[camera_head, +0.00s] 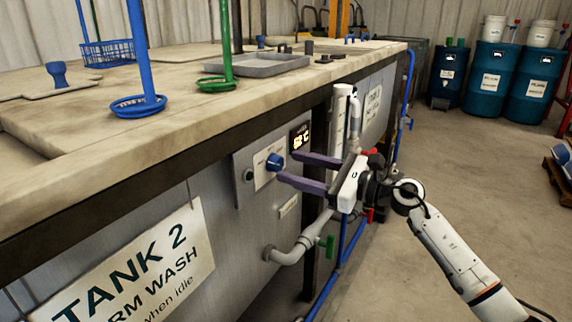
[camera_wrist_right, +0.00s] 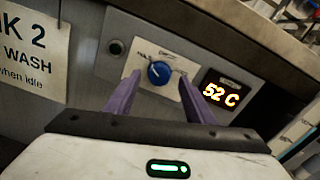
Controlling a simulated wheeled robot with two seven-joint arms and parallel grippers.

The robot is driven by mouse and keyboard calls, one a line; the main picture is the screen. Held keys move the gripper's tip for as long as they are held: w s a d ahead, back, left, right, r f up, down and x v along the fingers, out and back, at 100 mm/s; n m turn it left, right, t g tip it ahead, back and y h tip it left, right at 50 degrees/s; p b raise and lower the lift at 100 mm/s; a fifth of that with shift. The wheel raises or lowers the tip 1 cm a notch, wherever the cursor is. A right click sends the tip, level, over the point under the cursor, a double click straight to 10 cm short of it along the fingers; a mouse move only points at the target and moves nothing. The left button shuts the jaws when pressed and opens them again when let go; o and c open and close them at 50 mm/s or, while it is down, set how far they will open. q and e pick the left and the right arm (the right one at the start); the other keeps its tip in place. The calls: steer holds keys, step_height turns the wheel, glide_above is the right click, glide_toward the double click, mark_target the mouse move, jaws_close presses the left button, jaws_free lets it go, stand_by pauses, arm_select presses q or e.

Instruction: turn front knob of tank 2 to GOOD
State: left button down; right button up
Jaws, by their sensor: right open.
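The blue knob (camera_head: 274,162) sits on a white label plate on the front panel of tank 2. In the right wrist view the knob (camera_wrist_right: 159,72) has a white pointer mark, and the words around it are too small to read. My right gripper (camera_head: 284,168) is open, its two purple fingers pointing at the panel. In the wrist view the fingers stand left and right of the knob, and the knob shows between them. I cannot tell whether either finger touches it. The tank 2 sign (camera_head: 135,270) hangs to the left. My left gripper is not in view.
A lit display (camera_wrist_right: 221,94) reads 52 C right of the knob. A grey pipe (camera_head: 295,250) with a green valve handle (camera_head: 329,246) runs below the gripper. The worktop edge (camera_head: 200,135) overhangs the panel. Teal barrels (camera_head: 490,80) stand far back on open floor.

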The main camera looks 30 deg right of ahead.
mark_target(280, 164)
steer(key=shift+x, duration=1.55)
steer(key=shift+c, duration=0.4)
steer(key=c, duration=1)
